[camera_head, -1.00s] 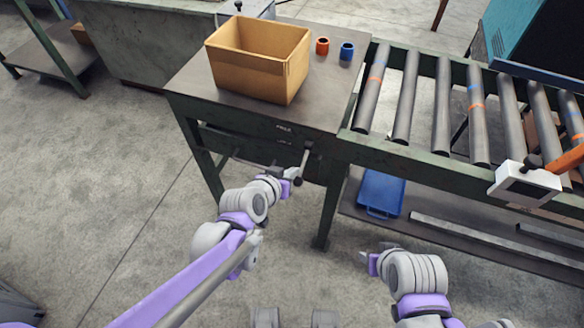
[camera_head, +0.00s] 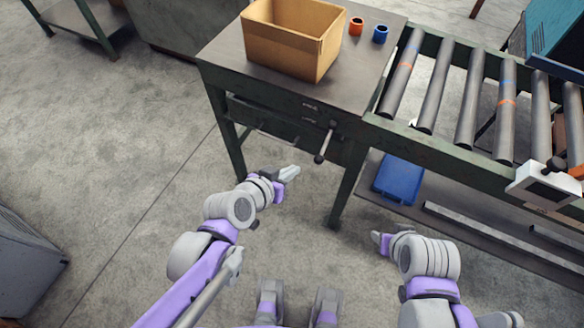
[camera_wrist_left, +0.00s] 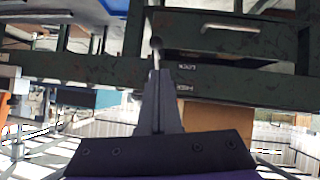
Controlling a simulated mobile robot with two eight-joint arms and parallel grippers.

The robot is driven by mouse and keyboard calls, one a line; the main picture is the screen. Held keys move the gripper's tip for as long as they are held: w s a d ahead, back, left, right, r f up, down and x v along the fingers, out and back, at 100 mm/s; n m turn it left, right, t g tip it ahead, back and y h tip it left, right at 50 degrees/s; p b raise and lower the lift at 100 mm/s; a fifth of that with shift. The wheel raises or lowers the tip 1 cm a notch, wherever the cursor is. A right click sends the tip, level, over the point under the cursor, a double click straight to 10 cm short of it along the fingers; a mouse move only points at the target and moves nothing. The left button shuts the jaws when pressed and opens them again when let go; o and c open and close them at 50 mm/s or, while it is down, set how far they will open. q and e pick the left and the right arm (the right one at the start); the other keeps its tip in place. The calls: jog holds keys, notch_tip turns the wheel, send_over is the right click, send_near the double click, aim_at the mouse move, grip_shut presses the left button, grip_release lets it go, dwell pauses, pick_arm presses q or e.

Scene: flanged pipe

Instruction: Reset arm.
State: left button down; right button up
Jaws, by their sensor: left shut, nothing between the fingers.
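My left gripper (camera_head: 289,172) is shut and empty in front of the work table (camera_head: 205,62). It is apart from the lever (camera_head: 326,142) on the table's front, below and left of it in the head view. In the left wrist view its two fingers (camera_wrist_left: 160,100) are together, and the lever's end (camera_wrist_left: 157,43) shows beyond their tips. My right gripper (camera_head: 379,241) is low at the right, over the floor and clear of the table. Its fingers are too small and turned away to tell open from shut.
An open cardboard box (camera_head: 290,58), an orange ring (camera_head: 356,26) and a blue ring (camera_head: 380,34) stand on the table. A roller conveyor (camera_head: 469,100) adjoins it at right. A blue crate (camera_head: 399,178) lies on the shelf below. Bare floor (camera_head: 120,180) is free at left.

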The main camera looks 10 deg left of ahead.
dwell(0.3)
pick_arm(q)
jog(key=s+a+r+n+g+y+p, duration=0.1)
jog(key=s+a+r+g+y+p, duration=0.1)
jog(key=s+a, duration=0.3)
jog(key=s+a+r+n+g+y+p, duration=0.1)
jog(key=s+a+r+g+y+p, duration=0.1)
jog(key=s+a+y+p, duration=0.1)
jog(key=s+a+p, duration=0.1)
jog(key=s+a, duration=0.1)
jog(key=a, duration=0.1)
jog(key=shift+s+a+r+n+g+p, duration=0.2)
jog(key=shift+r+n+g+p, duration=0.1)
jog(key=shift+r+n, duration=0.1)
